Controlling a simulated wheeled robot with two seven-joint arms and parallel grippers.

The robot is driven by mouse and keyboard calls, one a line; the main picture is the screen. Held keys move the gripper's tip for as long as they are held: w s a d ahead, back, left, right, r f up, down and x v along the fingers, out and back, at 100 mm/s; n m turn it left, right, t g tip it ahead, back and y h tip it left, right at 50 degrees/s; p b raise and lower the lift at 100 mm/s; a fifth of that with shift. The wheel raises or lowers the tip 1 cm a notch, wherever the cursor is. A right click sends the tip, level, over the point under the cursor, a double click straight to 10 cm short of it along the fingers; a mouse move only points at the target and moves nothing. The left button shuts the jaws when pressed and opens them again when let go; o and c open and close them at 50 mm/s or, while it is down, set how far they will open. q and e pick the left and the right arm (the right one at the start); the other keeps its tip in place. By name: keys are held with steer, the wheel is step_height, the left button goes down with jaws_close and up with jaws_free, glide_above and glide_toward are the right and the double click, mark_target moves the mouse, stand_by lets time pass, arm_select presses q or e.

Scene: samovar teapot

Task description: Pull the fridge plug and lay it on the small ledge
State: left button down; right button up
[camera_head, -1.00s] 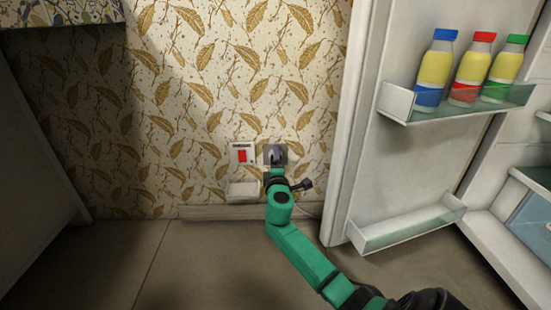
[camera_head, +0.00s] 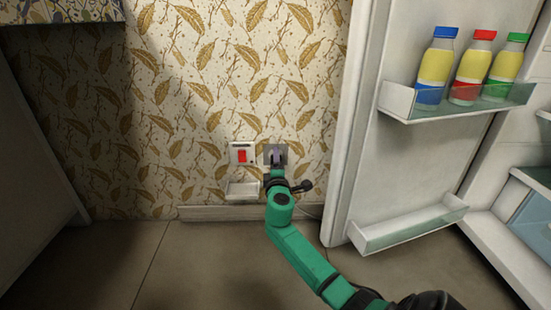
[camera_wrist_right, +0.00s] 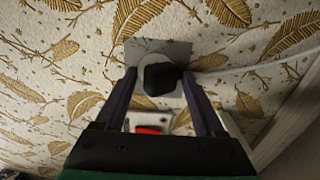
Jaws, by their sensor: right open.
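The black fridge plug (camera_wrist_right: 160,78) sits in the socket on a grey wall plate (camera_wrist_right: 170,50), with a pale cord running off to the right. The plate (camera_head: 285,150) also shows in the head view, where the plug is mostly hidden by my gripper. My right gripper (camera_wrist_right: 156,82) is open, its two fingers on either side of the plug; whether they touch it I cannot tell. The small white ledge (camera_head: 242,189) juts from the wall below and left of the socket and looks empty. My left gripper is not in view.
A switch with a red rocker (camera_head: 241,155) is left of the socket, above the ledge. The open fridge door (camera_head: 400,170) stands close to the right of my arm, with bottles (camera_head: 470,75) on its shelf. The floor on the left is clear.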

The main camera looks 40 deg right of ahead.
steer(key=shift+d, duration=0.1)
jaws_close()
steer(key=shift+c, duration=0.8)
jaws_free()
steer(key=o, duration=0.5)
steer(key=shift+f, duration=0.1)
